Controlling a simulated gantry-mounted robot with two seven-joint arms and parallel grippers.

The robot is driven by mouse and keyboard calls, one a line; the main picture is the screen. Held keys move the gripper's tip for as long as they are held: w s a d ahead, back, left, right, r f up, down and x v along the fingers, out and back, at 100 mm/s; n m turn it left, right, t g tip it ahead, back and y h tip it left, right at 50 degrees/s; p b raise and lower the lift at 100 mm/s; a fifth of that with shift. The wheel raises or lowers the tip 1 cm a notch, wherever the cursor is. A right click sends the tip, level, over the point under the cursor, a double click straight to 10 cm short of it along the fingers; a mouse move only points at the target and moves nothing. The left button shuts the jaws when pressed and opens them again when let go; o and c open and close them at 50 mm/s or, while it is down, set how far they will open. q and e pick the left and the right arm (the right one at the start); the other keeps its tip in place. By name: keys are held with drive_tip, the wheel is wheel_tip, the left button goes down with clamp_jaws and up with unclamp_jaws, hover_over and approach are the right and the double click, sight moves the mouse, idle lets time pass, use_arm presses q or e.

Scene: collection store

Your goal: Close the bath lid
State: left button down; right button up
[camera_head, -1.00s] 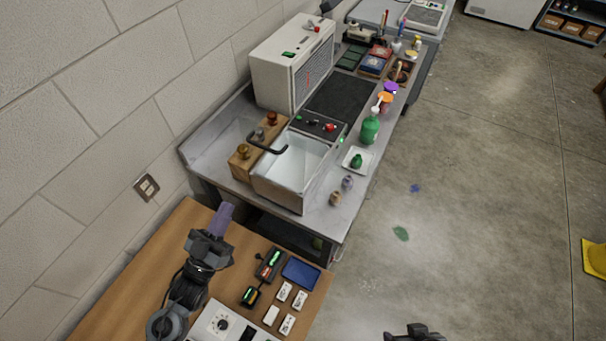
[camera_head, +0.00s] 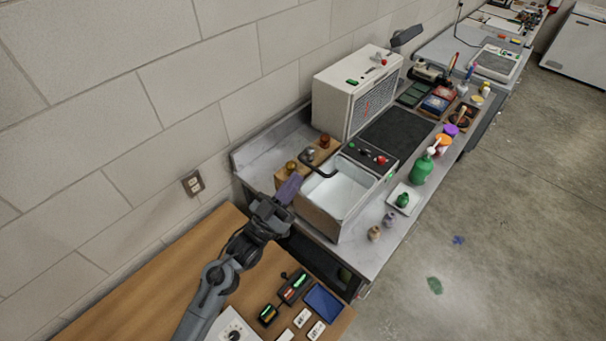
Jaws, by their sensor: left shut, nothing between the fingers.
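The bath (camera_head: 343,193) is an open-topped metal box with a pale inside, on the grey bench. Its top is uncovered and I see into it. A dark bent handle (camera_head: 322,173) stands at its left rim, beside the wooden block; the lid panel itself is hard to make out. My left gripper (camera_head: 289,188) has purple fingers, shut and empty. In the picture it is just left of the bath's near left corner, below the handle; I cannot tell whether it touches anything. My right gripper is out of view.
A wooden block with knobs (camera_head: 290,176) stands left of the bath. A control panel (camera_head: 370,153) and a white cabinet (camera_head: 345,95) are behind it. A green bottle (camera_head: 421,170) and a white dish (camera_head: 405,199) stand to its right. The wooden table (camera_head: 130,295) is in front.

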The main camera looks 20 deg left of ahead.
use_arm(q)
drive_tip(key=shift+w+d+f, duration=0.2)
drive_tip(key=shift+w, duration=0.35)
drive_tip(key=shift+w+d+f, duration=0.15)
drive_tip(key=shift+w+d, duration=0.1)
drive_tip(key=shift+w, duration=0.35)
drive_tip(key=shift+w+d+f, duration=0.2)
drive_tip(key=shift+w, duration=0.35)
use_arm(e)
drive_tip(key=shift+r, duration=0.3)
use_arm(q)
drive_tip(key=shift+w+p, duration=0.1)
drive_tip(key=shift+p, duration=0.25)
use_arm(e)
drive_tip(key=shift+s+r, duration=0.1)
